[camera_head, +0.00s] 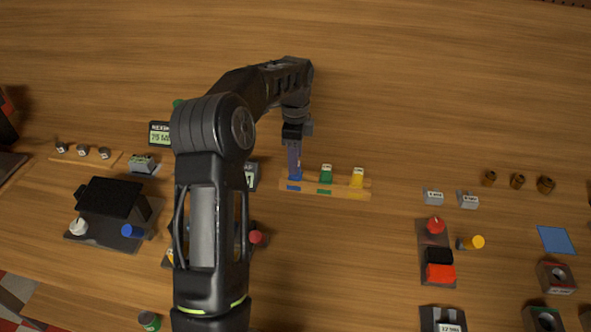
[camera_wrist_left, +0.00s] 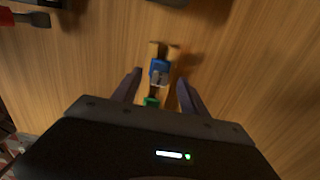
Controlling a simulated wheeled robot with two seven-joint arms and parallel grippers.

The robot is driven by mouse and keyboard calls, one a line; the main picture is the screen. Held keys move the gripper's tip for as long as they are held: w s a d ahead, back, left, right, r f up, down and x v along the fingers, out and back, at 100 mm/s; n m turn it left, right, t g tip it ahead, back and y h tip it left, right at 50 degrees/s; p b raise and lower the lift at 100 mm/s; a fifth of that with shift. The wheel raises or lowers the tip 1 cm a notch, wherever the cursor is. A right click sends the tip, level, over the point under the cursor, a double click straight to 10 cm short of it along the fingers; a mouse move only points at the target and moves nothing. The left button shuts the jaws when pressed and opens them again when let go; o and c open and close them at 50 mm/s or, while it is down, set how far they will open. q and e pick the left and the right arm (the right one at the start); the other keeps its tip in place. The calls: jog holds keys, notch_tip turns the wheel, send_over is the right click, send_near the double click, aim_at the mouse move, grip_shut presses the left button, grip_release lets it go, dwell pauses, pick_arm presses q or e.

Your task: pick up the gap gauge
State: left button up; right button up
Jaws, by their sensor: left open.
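A wooden strip (camera_head: 338,190) at the middle of the table holds small coloured pieces in a row, which look like gauges. They are a blue piece (camera_head: 295,177), a green piece (camera_head: 326,174) and a yellow piece (camera_head: 357,177). I cannot read which is the gap gauge. My left gripper (camera_head: 294,164) points down at the blue piece and partly hides it. In the left wrist view the open fingers (camera_wrist_left: 158,86) stand either side of the row, with the blue piece (camera_wrist_left: 160,70) between and just beyond their tips and the green piece (camera_wrist_left: 151,102) nearer the palm. My right gripper is out of view.
A black housing (camera_head: 112,198) and a row of small parts on a wooden strip (camera_head: 60,157) lie at the left. Grey blocks (camera_head: 433,197), a red-and-black unit (camera_head: 438,255) and a blue pad (camera_head: 556,240) lie at the right. The back of the table is clear.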

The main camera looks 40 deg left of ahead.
pick_arm(q)
notch_tip(320, 180, down, 3)
jog(key=shift+f+p, duration=0.15)
jog(key=shift+p, duration=0.15)
jog(key=shift+c, duration=0.5)
grip_shut()
dwell(0.4)
